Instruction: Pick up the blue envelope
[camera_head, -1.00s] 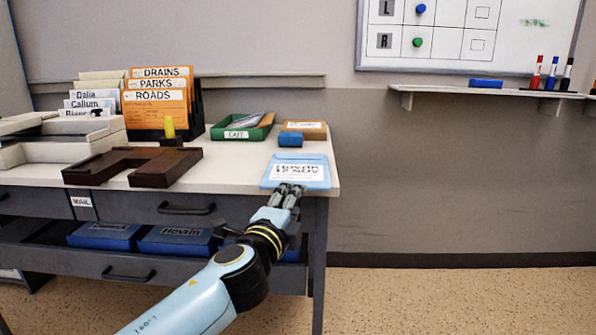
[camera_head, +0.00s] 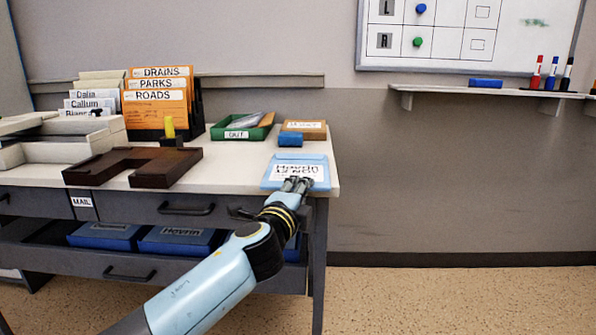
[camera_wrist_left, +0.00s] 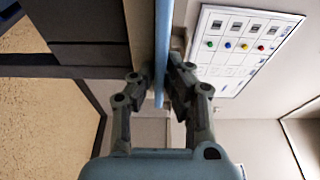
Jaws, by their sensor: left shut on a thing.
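The light blue envelope (camera_head: 313,161) with a white label lies at the right end of the desk top, near its front edge. My left gripper (camera_head: 297,184) is shut on the near edge of the envelope. In the left wrist view, the envelope (camera_wrist_left: 159,60) shows edge-on as a thin blue strip between the two fingers of my left gripper (camera_wrist_left: 160,84). The fingers hide a small part of the near edge. I cannot tell any gap between the envelope and the desk. My right gripper is out of view.
A blue block (camera_head: 290,140) and a brown box (camera_head: 304,130) sit just behind the envelope. A green tray (camera_head: 240,134) is to their left. A dark brown wooden piece (camera_head: 133,165) lies further left.

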